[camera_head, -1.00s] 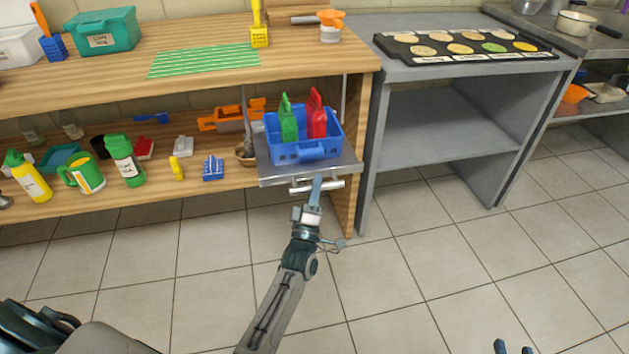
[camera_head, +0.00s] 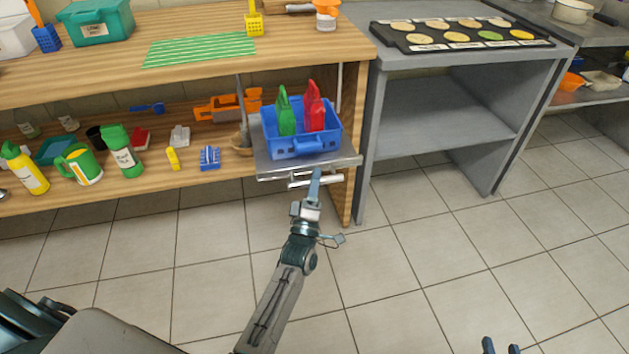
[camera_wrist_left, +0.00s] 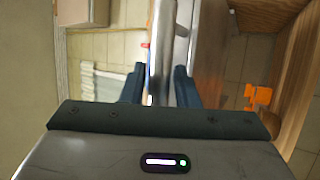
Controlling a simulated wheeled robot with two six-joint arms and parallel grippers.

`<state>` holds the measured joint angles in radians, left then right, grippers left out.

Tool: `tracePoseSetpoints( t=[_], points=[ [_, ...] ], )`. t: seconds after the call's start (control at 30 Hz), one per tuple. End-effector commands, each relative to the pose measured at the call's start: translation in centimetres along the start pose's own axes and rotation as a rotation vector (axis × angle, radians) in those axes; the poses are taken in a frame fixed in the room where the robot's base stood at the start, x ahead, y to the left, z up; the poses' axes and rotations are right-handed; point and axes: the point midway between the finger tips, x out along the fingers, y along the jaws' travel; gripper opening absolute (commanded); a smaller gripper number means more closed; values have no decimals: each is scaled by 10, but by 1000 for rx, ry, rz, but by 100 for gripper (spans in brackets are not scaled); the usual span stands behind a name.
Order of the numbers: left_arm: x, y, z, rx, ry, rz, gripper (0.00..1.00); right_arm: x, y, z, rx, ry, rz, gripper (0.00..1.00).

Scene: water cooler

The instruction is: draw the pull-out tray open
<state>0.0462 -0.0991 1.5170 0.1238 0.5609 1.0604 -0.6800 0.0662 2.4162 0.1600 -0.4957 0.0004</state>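The pull-out tray (camera_head: 347,160) is a grey metal slab at the right end of the wooden shelf unit, with its front standing out past the shelf edge. A blue basket (camera_head: 303,147) with a green and a red item sits on it. Its light bar handle (camera_head: 328,181) runs along the front. My left gripper (camera_head: 315,185) is at this handle. Only the tips of my right gripper (camera_head: 501,347) show at the bottom edge, apart and empty.
The lower wooden shelf (camera_head: 215,178) holds bottles and small items left of the tray. A grey metal table (camera_head: 455,62) with a griddle stands close on the right. The tiled floor (camera_head: 430,260) in front of the tray is clear.

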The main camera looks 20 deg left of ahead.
Motion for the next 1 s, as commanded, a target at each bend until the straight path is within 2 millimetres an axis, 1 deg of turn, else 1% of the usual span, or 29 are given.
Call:
tracePoseSetpoints(
  t=[0.07, 0.17, 0.27, 0.5, 0.6, 0.7, 0.83, 1.0],
  points=[
    [0, 0, 0, 0, 0, 0, 28, 0, 0, 0, 0, 0, 0, 36],
    [-6, 0, 0, 0, 0, -1, 28, 0, 0, 0, 0, 1, 0, 36],
    [-21, -1, 0, -1, 0, -2, 28, 0, 0, -1, -1, 6, 0, 36],
    [-70, -1, 0, 1, -1, -3, 28, 1, 0, -5, -4, 28, 1, 36],
    [-87, 0, 0, 0, 0, -2, 28, 2, 0, -8, -5, 44, 2, 36],
    [-99, -1, 0, 0, 0, -2, 28, 2, 1, -10, -6, 54, 2, 36],
    [-107, 0, 0, 0, 0, 0, 28, 3, 1, -12, -8, 60, 1, 36],
    [-109, 0, 0, 0, 0, 0, 28, 4, 1, -13, -9, 64, 1, 36]
  ],
)
